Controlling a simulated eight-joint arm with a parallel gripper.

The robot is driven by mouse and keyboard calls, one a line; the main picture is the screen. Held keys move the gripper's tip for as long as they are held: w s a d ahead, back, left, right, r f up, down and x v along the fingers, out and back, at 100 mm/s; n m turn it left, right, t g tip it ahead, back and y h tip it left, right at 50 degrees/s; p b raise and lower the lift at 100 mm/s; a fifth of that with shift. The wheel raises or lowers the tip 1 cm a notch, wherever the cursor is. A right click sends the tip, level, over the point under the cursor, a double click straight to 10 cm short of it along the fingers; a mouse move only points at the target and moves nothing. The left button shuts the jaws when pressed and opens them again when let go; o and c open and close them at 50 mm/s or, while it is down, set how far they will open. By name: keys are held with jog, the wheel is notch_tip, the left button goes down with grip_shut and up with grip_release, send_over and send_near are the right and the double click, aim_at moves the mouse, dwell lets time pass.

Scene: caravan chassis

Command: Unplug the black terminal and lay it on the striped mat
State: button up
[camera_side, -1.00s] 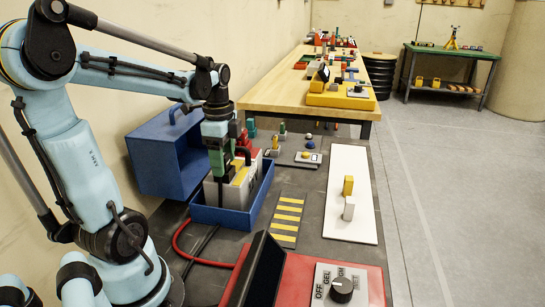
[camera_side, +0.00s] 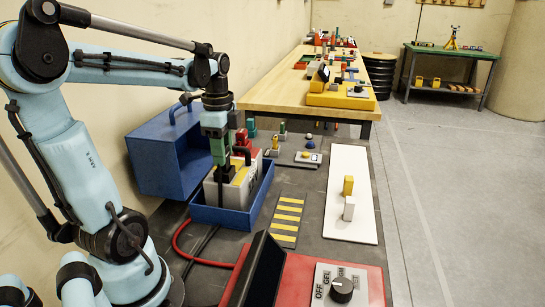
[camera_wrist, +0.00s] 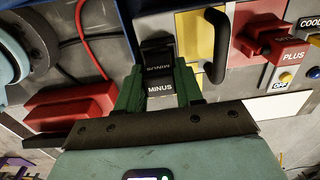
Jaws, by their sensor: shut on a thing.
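My gripper (camera_side: 219,152) has green fingers and points down over the battery (camera_side: 239,190), which stands in a blue tray (camera_side: 222,217). In the wrist view, the fingers (camera_wrist: 159,85) are shut on the black terminal (camera_wrist: 161,92), marked MINUS. In the side view, the terminal (camera_side: 226,172) is a small dark piece below the fingers at the battery's near side. I cannot tell whether it touches its post. The striped mat (camera_side: 287,216), yellow and dark, lies bare to the right of the tray. The red PLUS terminal (camera_wrist: 272,42) is right of the black handle.
A blue box (camera_side: 165,155) stands behind the tray. A white board (camera_side: 350,210) with yellow and white blocks lies right of the mat. A red console with a dial (camera_side: 341,287) is in front. Red and black cables curve left of the mat. Sensors and knobs stand behind it.

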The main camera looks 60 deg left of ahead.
jog(key=shift+d+r, duration=0.25)
jog(key=shift+r, duration=0.4)
jog(key=shift+d+r, duration=0.2)
jog(key=shift+r, duration=0.4)
jog(key=w+d+r, duration=0.1)
jog(key=d+r, duration=0.5)
jog(key=d, duration=0.4)
jog(key=w+d+f, duration=0.3)
jog(key=d+f, duration=0.8)
jog(key=d, duration=0.2)
send_over(283, 231)
notch_tip(283, 231, down, 7)
jog(key=shift+r, duration=0.2)
jog(key=shift+f, duration=2.05)
jog(key=shift+f, duration=0.1)
jog(key=o, duration=1)
jog(key=shift+o, duration=0.2)
